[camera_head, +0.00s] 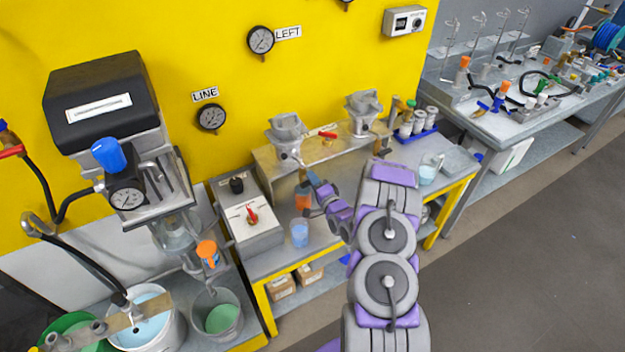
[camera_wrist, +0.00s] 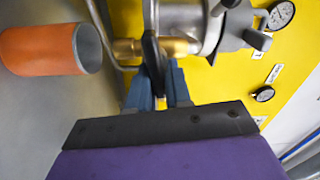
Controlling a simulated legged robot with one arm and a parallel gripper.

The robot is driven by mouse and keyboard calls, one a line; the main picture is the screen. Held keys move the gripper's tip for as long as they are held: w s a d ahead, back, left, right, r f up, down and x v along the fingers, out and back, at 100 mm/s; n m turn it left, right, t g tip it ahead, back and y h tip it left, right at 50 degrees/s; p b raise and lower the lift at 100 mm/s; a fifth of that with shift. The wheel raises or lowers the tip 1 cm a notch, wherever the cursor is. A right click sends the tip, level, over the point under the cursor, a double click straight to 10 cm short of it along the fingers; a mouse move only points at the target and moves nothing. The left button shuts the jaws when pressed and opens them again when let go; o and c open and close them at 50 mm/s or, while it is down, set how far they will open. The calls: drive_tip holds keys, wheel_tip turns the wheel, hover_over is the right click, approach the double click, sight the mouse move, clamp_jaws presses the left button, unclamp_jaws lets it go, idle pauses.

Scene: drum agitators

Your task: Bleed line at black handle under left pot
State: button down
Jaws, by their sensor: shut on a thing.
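The left pot (camera_head: 287,130), grey metal, stands on the beige rack against the yellow wall. In the wrist view, its underside shows as a round metal body (camera_wrist: 185,18) with a brass fitting (camera_wrist: 178,47) below. The black handle (camera_wrist: 151,52) is a thin lever beside this fitting. My gripper (camera_wrist: 157,78) is shut on the black handle, with a blue finger on each side.
An orange cup (camera_wrist: 38,50) is close at the left in the wrist view. A clear beaker (camera_head: 299,235) stands on the bench. The right pot (camera_head: 363,108) has a red handle nearby. The LINE gauge (camera_head: 211,117) and LEFT gauge (camera_head: 261,40) are on the wall.

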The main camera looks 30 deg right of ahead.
drive_tip(key=shift+d+f+m, duration=0.1)
drive_tip(key=shift+f+m, duration=0.15)
drive_tip(key=shift+m, duration=0.15)
drive_tip(key=c, duration=1.3)
unclamp_jaws()
drive_tip(key=shift+o, duration=0.8)
drive_tip(key=shift+d, duration=0.15)
drive_tip(key=s+p, duration=0.1)
drive_tip(key=s, duration=1.6)
drive_tip(key=shift+s+d, duration=0.15)
drive_tip(key=shift+d, duration=0.15)
drive_tip(key=shift+o, duration=0.4)
